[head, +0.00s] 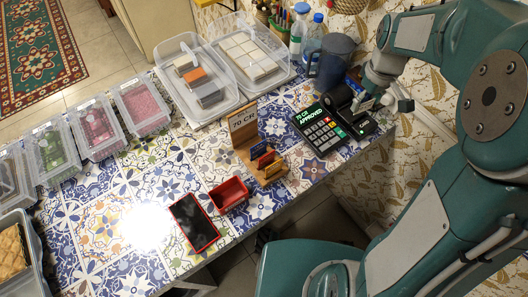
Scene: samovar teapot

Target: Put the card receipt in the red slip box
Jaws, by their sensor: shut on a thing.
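The red slip box (230,195) is a small open red tray near the table's front edge, and it looks empty. A black printer-like device (342,101) stands behind the terminal. My gripper (366,103) is low at this device, at the table's right end, well away from the red slip box. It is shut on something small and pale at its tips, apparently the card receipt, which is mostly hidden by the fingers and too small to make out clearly.
A red-edged phone (194,222) lies left of the box. Clear bins (140,105) line the left side; a dark pitcher (335,62) and bottles stand behind.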

